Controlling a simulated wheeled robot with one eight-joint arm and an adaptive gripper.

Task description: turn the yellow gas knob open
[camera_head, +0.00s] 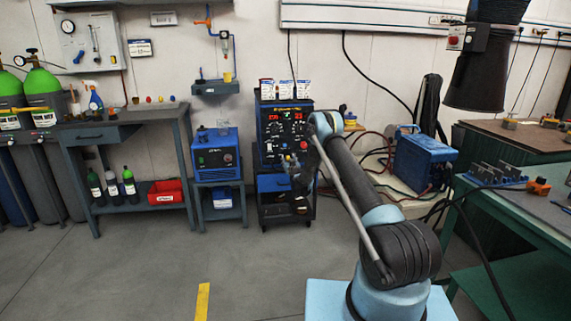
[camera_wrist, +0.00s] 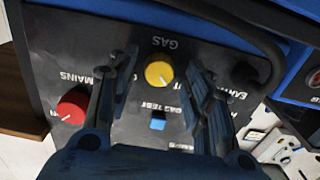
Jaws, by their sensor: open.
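The yellow gas knob (camera_wrist: 158,70) shows in the wrist view on a dark panel, under the upside-down word GAS. A small pale mark shows near its lower edge. My gripper (camera_wrist: 161,78) is open, with one finger left of the knob and one right, both apart from it in the picture. How deep the fingertips reach cannot be told. In the head view my gripper (camera_head: 299,178) hangs before the lower part of the blue and black welding machine (camera_head: 265,120). I cannot make out the yellow knob there.
A red knob (camera_wrist: 72,105) by the word MAINS and a blue button (camera_wrist: 157,124) sit close to the yellow knob. A black cable (camera_wrist: 225,25) arches above the panel. A blue unit (camera_head: 216,160) stands left of the machine. A green table (camera_head: 530,215) stands right.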

